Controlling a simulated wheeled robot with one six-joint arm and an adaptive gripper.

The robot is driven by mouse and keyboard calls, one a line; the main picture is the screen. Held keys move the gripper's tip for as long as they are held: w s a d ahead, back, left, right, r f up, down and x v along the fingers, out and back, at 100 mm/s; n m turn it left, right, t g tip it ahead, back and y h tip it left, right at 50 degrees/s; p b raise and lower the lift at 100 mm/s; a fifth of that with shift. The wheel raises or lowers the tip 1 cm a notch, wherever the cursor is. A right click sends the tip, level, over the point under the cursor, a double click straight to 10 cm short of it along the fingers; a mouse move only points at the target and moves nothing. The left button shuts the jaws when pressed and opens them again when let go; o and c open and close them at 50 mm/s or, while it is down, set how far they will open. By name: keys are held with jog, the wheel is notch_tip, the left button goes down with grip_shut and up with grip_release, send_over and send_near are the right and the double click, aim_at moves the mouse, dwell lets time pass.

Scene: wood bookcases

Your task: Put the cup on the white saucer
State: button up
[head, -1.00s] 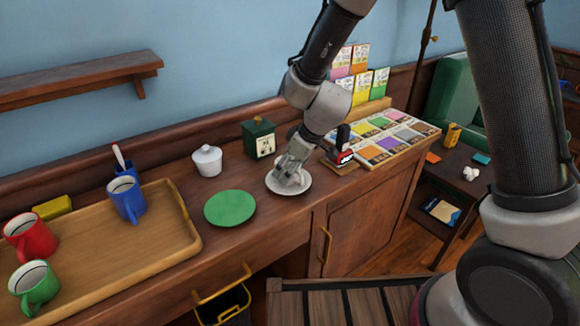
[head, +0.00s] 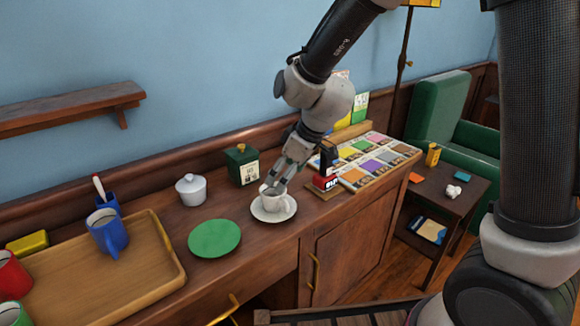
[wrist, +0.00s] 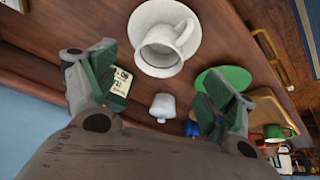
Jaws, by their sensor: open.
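A white cup (head: 273,202) stands upright on the white saucer (head: 260,215) on the wooden cabinet top. My gripper (head: 276,184) is open just above and behind the cup, and its fingertips cover part of the cup's rim. In the wrist view my gripper (wrist: 158,88) has its two fingers wide apart with nothing between them. The cup (wrist: 162,55) and its handle lie beyond the fingertips, with the saucer (wrist: 209,28) under it. Whether a fingertip touches the cup is hard to tell.
A green plate (head: 215,238) lies left of the saucer. A white lidded pot (head: 190,190) and a green box (head: 241,165) stand behind. A red-and-black stamp-like object (head: 326,170) stands close on the right. A wooden tray (head: 150,285) with mugs is at left.

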jog(key=shift+v, duration=1.6)
jog(key=s+d+r+m+t+h, duration=0.1)
jog(key=s+d+r+m, duration=0.3)
jog(key=d, duration=0.5)
jog(key=s+d+r+m, duration=0.1)
jog(key=s+d+r, duration=0.2)
jog(key=d+r, duration=0.4)
jog(key=s+d+r+m+h, duration=0.1)
jog(key=s+d+m+h, duration=0.2)
jog(key=s+d, duration=1)
jog(key=d+m, duration=0.1)
jog(key=m, duration=0.2)
jog(key=shift+s+d+r, duration=0.2)
jog(key=shift+s+r, duration=0.05)
jog(key=shift+r, duration=0.05)
